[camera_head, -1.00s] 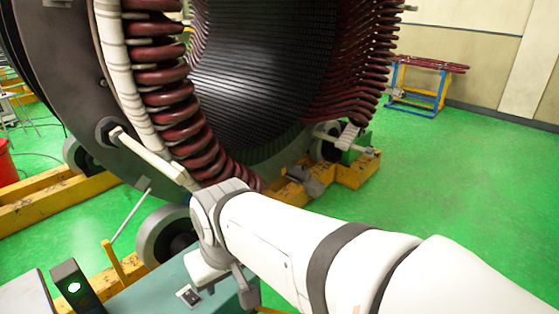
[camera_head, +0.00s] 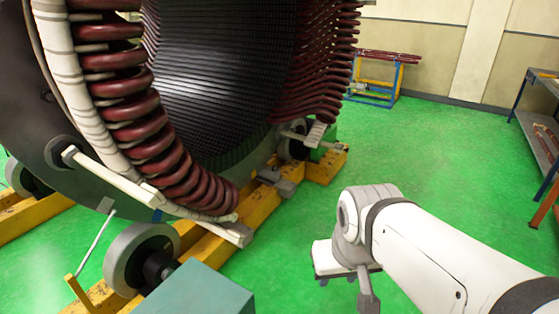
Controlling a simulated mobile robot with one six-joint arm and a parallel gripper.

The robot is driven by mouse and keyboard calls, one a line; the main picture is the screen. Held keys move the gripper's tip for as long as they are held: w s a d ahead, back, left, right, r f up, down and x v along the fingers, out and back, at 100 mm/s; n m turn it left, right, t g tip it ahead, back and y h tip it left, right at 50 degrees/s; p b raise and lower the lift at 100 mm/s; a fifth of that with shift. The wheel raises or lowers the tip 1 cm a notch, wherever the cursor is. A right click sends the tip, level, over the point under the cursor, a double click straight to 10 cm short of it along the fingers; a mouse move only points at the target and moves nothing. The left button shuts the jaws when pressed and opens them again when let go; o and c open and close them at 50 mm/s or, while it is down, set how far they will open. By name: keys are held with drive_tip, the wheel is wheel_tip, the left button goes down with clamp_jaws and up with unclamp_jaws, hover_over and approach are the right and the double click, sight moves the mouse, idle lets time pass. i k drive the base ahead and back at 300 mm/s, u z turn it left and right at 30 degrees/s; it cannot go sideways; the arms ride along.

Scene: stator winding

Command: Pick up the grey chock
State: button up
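A small dark grey block (camera_head: 277,180) lies on the yellow beam below the stator, beside a roller. It may be the grey chock, but it is too small to be sure. My arm comes in from the lower right. My gripper (camera_head: 346,284) hangs at its end over the green floor, right of the teal box and well apart from the grey block. A pale flat part and a grey part show at its lower end. The wrist hides much of it, so I cannot tell whether it is open or shut. I see nothing held in it.
The large stator (camera_head: 62,125) with dark red coils fills the left, on rollers (camera_head: 128,262) and yellow beams (camera_head: 262,207). A teal box (camera_head: 200,292) stands at the bottom. A workbench (camera_head: 538,125) stands at right, a blue stand (camera_head: 378,82) behind. The floor between is clear.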

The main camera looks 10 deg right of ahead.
sight(273, 174)
drive_tip(key=z, duration=0.05)
drive_tip(key=k, duration=1.35)
drive_tip(key=z, duration=0.35)
drive_tip(key=i, duration=0.85)
drive_tip(key=z, duration=0.4)
drive_tip(key=i, duration=1.6)
drive_tip(key=z, duration=0.3)
drive_tip(key=i, duration=1.55)
drive_tip(key=u, duration=0.45)
drive_tip(key=i, duration=1.45)
drive_tip(key=u, duration=1.8)
drive_tip(key=i, duration=1.1)
drive_tip(key=u, duration=0.55)
